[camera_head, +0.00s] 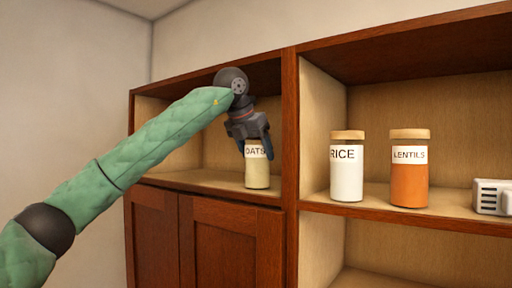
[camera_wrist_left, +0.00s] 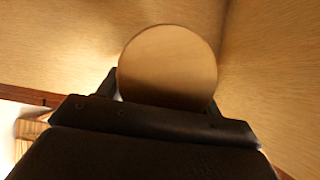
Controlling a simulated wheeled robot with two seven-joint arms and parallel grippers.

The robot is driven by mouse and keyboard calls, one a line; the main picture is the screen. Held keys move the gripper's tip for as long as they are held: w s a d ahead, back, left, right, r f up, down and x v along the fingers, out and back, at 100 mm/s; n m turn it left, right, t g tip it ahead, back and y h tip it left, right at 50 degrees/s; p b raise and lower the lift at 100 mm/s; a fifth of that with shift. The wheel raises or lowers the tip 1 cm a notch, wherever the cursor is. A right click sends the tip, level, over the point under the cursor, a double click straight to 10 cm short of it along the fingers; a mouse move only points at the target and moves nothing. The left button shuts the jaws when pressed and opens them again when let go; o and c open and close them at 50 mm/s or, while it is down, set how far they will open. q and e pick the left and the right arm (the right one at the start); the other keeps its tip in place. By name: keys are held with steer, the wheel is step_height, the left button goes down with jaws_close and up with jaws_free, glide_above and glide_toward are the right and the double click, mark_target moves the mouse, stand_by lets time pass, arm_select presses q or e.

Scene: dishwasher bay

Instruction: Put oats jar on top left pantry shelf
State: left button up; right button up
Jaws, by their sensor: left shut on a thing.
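The oats jar (camera_head: 257,173), with pale contents and a white label, is upright in the top left compartment of the pantry shelf (camera_head: 215,184). Its base appears to be at the shelf board, but I cannot tell if it touches. My left gripper (camera_head: 256,150) comes from above and is shut on the jar's upper part, hiding the lid in the head view. In the left wrist view the round wooden lid (camera_wrist_left: 168,66) sits between the fingers. My right gripper is in neither view.
A wooden divider (camera_head: 290,130) stands just right of the jar. Beyond it are a rice jar (camera_head: 347,180), a lentils jar (camera_head: 410,182) and a grey-white object (camera_head: 490,197) at the right edge. The left compartment has free room left of the jar. Closed cupboard doors (camera_head: 225,240) are below.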

mark_target(250, 141)
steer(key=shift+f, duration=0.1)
arm_select(q)
steer(key=shift+d+f, duration=0.15)
steer(key=o, duration=1.4)
steer(key=shift+s, duration=0.1)
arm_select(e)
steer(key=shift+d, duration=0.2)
arm_select(q)
steer(key=shift+r, duration=0.2)
steer(key=b+v, duration=0.4)
steer(key=v, duration=0.1)
steer(key=shift+s+a+f, duration=0.25)
steer(key=shift+s+a, duration=0.1)
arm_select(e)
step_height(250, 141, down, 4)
arm_select(q)
steer(key=s+a+b, duration=0.5)
steer(key=s+a, duration=0.1)
steer(key=s, duration=0.3)
steer(key=shift+a+r+b, duration=0.2)
steer(key=shift+a+b, duration=0.05)
steer(key=shift+b, duration=0.05)
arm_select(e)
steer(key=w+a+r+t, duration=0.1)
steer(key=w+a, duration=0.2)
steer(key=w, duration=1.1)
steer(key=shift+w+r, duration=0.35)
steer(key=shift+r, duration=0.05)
